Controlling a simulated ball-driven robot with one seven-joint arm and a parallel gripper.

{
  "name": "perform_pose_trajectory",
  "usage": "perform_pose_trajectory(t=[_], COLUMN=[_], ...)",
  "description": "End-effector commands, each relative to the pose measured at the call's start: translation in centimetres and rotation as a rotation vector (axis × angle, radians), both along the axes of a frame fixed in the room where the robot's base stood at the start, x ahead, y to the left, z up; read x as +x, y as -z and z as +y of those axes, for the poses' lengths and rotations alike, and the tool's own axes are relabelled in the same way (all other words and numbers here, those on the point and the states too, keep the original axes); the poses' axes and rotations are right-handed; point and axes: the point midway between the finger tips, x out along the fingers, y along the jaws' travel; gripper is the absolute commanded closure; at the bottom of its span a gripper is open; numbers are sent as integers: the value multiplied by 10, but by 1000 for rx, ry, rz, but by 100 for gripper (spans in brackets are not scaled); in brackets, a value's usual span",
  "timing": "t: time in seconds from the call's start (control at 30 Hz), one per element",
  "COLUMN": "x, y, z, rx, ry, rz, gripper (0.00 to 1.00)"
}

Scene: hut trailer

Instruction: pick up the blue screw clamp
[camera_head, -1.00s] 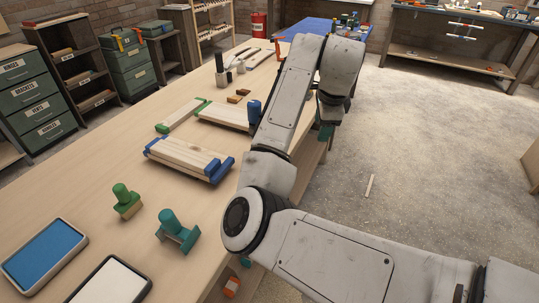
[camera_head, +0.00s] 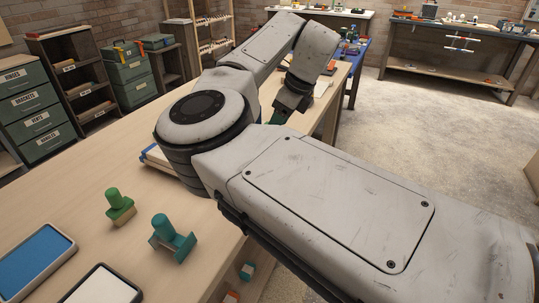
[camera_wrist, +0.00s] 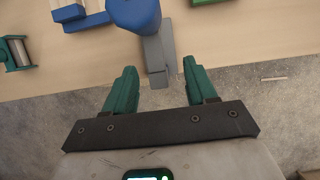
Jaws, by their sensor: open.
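The blue screw clamp shows in the wrist view as a thick, rounded blue part (camera_wrist: 135,14) with a grey block (camera_wrist: 159,55) below it at the table edge. Its top is cut off by the frame. My gripper (camera_wrist: 160,70) is open and empty, with its two green fingers apart. The grey block lies between and just beyond the fingertips, and I see no clear contact. In the head view my arm hides the clamp, and only a little of my gripper (camera_head: 281,115) shows.
On the workbench (camera_head: 75,195) stand a green stamp-like piece (camera_head: 119,207) and a teal one (camera_head: 172,238), near a blue-topped tray (camera_head: 35,260). Blue bar pieces (camera_wrist: 70,13) lie left of the clamp in the wrist view. Concrete floor (camera_head: 420,125) is open at right.

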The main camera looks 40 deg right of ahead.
Motion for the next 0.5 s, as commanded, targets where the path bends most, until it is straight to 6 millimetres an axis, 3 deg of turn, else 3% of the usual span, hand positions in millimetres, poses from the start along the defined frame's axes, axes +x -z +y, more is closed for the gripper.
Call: perform_pose_trajectory(t=[0.17, 0.5], x=[3, 11], y=[11, 53], z=[2, 12], rx=[0, -1], ry=[0, 1], rz=[0, 0], gripper=[44, 44])
